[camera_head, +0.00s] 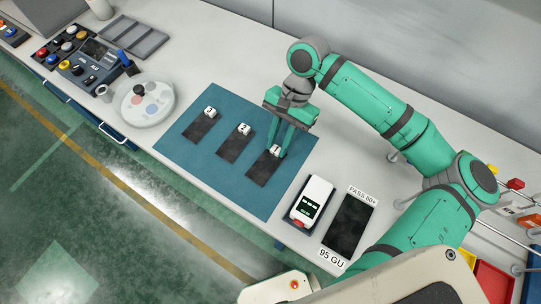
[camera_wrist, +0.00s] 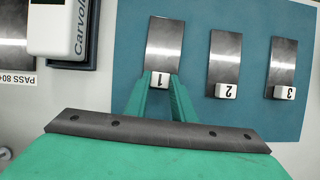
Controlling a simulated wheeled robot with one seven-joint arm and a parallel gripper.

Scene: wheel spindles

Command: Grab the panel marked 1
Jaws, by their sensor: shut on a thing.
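The panel marked 1 (camera_head: 262,170) is a dark metal plate with a white numbered block at one end, lying on the blue mat (camera_head: 213,118). It also shows in the wrist view (camera_wrist: 165,40), its block between the green fingertips. My gripper (camera_head: 279,152) points down at this panel and is shut on its white block (camera_wrist: 160,80). The panel marked 2 (camera_head: 235,147) and the panel marked 3 (camera_head: 201,127) lie to the left on the same mat in the head view. I cannot tell whether panel 1 touches the mat along its whole length.
A white handheld meter (camera_head: 311,201) and a dark plate labelled PASS 80+ (camera_head: 348,226) stand right of the mat. A round white dish (camera_head: 144,100) and a control box with buttons (camera_head: 88,62) are at the left. The table behind the mat is clear.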

